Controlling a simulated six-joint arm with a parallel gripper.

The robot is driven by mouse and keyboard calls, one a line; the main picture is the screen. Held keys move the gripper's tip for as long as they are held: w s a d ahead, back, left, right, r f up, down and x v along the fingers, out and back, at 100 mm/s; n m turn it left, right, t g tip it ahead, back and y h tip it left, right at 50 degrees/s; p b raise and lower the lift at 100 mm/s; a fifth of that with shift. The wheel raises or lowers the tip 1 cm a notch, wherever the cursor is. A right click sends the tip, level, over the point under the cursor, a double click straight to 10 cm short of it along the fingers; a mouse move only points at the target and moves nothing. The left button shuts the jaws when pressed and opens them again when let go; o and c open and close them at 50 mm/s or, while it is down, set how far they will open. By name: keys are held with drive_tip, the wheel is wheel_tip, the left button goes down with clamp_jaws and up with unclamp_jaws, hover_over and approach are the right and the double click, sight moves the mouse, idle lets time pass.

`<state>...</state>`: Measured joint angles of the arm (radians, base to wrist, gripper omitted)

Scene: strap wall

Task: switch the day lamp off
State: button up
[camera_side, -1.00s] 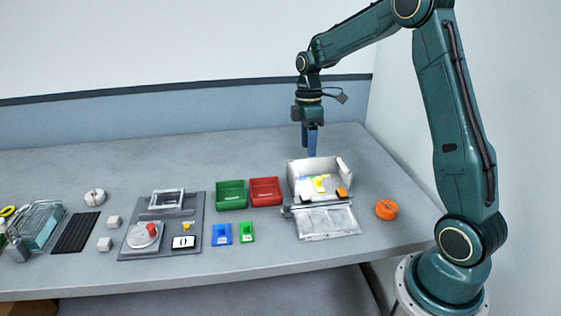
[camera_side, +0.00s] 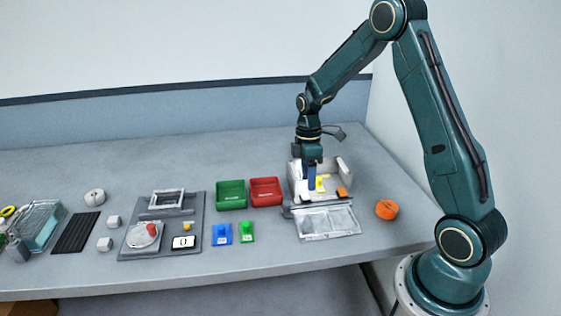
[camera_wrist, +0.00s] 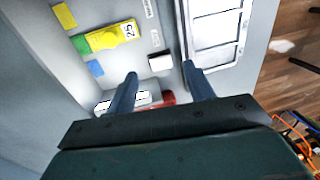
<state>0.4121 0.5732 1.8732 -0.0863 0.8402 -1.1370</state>
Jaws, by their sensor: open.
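My gripper (camera_side: 311,178) points down into the white open box (camera_side: 346,169) on the right part of the bench. In the wrist view its two blue fingers (camera_wrist: 160,70) are apart with nothing held between them. A small white block (camera_wrist: 160,62) on the box floor shows between the fingertips; whether it is a switch I cannot tell. A red part (camera_wrist: 168,97) and a bright white part (camera_wrist: 146,98) lie partly hidden behind the fingers. A yellow-green piece marked 25 (camera_wrist: 110,36) lies left of the fingers. No part is clearly readable as the day lamp.
The box's panelled lid (camera_side: 327,221) lies open at its front. A red bin (camera_side: 265,191) and a green bin (camera_side: 231,194) stand left of it. An orange round object (camera_side: 386,209) lies to the right. The bench behind the box is clear.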

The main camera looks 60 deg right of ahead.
sight(308, 195)
drive_tip(key=shift+s+a+f, duration=0.15)
drive_tip(key=shift+f, duration=0.85)
drive_tip(key=shift+s+a+f, duration=0.1)
drive_tip(key=shift+f, duration=0.85)
